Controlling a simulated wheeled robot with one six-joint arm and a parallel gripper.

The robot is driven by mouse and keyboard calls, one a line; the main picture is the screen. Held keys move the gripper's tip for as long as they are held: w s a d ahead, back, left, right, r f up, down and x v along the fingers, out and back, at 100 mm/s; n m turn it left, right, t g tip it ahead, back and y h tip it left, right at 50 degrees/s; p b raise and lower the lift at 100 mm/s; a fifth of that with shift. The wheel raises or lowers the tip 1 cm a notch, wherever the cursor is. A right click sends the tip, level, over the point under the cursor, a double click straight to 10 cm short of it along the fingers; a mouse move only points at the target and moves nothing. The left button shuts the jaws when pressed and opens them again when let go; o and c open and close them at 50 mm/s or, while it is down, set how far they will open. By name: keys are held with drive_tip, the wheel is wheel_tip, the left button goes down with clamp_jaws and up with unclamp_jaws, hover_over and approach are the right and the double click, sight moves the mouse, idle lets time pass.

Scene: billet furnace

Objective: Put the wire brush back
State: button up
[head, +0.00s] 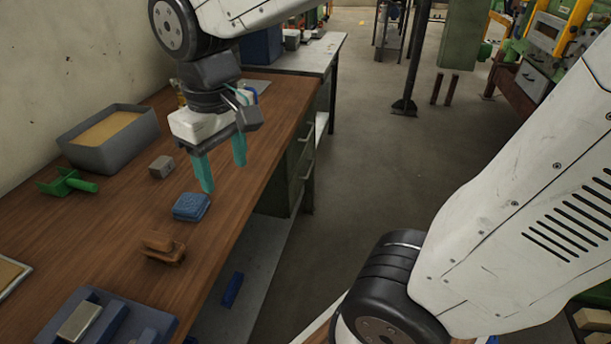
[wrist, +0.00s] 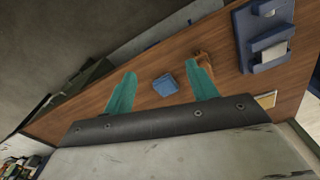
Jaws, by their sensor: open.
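A brown, wooden-looking piece (head: 163,247) lies on the bench near its front edge; it may be the wire brush, but bristles cannot be made out. It also shows in the wrist view (wrist: 204,58), partly behind a fingertip. My gripper (head: 222,174) is open and empty, with teal fingers pointing down above the bench, farther along it than the brown piece. In the wrist view my gripper (wrist: 166,84) has a blue block (wrist: 165,85) in sight between its fingers. That blue block (head: 191,207) lies on the bench, apart from the fingers.
A blue-grey tray (head: 165,324) with a metal block stands at the near end of the wooden bench (head: 110,235). A blue bar (head: 232,289) lies below bench level.

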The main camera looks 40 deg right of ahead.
drive_tip(key=s+d+m, duration=0.3)
drive_tip(key=s+d, duration=0.4)
drive_tip(key=s, duration=0.4)
drive_tip(key=shift+d+f+t, duration=0.2)
drive_tip(key=shift+d+t, duration=0.1)
drive_tip(key=shift+d, duration=0.05)
drive_tip(key=shift+s, duration=0.1)
